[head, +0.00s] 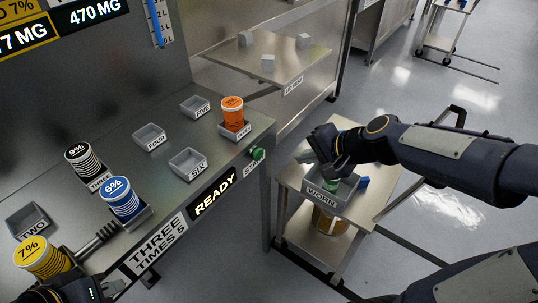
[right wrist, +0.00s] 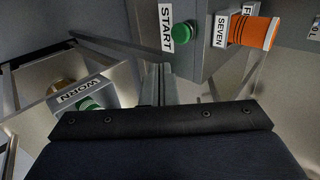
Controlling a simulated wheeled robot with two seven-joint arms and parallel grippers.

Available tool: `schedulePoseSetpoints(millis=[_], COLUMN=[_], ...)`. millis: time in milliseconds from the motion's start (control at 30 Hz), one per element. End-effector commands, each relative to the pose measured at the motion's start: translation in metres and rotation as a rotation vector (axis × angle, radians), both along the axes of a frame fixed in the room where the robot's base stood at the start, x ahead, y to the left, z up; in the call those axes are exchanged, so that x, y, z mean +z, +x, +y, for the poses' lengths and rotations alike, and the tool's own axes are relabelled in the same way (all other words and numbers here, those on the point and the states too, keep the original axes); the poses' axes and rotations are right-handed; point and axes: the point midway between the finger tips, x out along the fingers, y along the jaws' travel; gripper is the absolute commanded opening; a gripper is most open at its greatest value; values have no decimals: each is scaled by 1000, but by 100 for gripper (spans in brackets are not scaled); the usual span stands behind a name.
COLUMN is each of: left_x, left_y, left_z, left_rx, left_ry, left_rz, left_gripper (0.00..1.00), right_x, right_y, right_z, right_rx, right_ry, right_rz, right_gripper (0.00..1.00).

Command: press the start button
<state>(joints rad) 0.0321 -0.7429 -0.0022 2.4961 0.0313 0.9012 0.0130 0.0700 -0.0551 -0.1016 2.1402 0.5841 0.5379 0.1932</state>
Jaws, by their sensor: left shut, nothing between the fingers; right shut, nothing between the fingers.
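The green start button (head: 257,154) sits on the front face of the metal bench at its right end, beside the START label. It also shows in the right wrist view (right wrist: 184,36), upper middle. My right gripper (head: 322,150) is shut and empty, over the WORN bin and to the right of the button, apart from it. In the right wrist view its closed fingers (right wrist: 163,84) appear below the button. My left gripper (head: 104,290) is shut at the lower left, by the bench's front edge, partly cut off by the frame.
The WORN bin (head: 318,200) on a small cart (head: 290,187) holds a green piece (head: 331,184). On the bench, an orange cylinder (head: 232,113) stands close to the button. Blue (head: 117,197), black (head: 83,165) and yellow (head: 40,257) cylinders stand left. A READY display (head: 215,191) faces front.

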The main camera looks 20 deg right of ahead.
Motion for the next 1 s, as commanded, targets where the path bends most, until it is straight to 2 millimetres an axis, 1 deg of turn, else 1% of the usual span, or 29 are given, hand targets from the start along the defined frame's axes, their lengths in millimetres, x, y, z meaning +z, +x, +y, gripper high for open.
schedulePoseSetpoints(millis=[167,300,467,500,700,833,1000], left_x=[-10,-19,-27,-19,-13,-13,-13], left_y=[0,0,0,0,0,0,0], left_z=[0,0,0,0,0,0,0], left_rx=[0,0,0,0,0,0,0], left_ry=[0,0,0,0,0,0,0], left_rz=[0,0,0,1,0,0,0], left_gripper=[0,0,0,0,0,0,0], right_x=[-26,-47,-69,-61,-61,-62,-62], right_y=[17,36,54,60,79,83,84], right_z=[15,29,44,49,63,66,66], right_rx=[5,5,5,6,3,1,1], right_ry=[-1,-1,-1,-2,-2,-2,-1], right_rz=[4,4,3,-1,0,0,-1], right_gripper=[0,0,0,0,0,0,0])
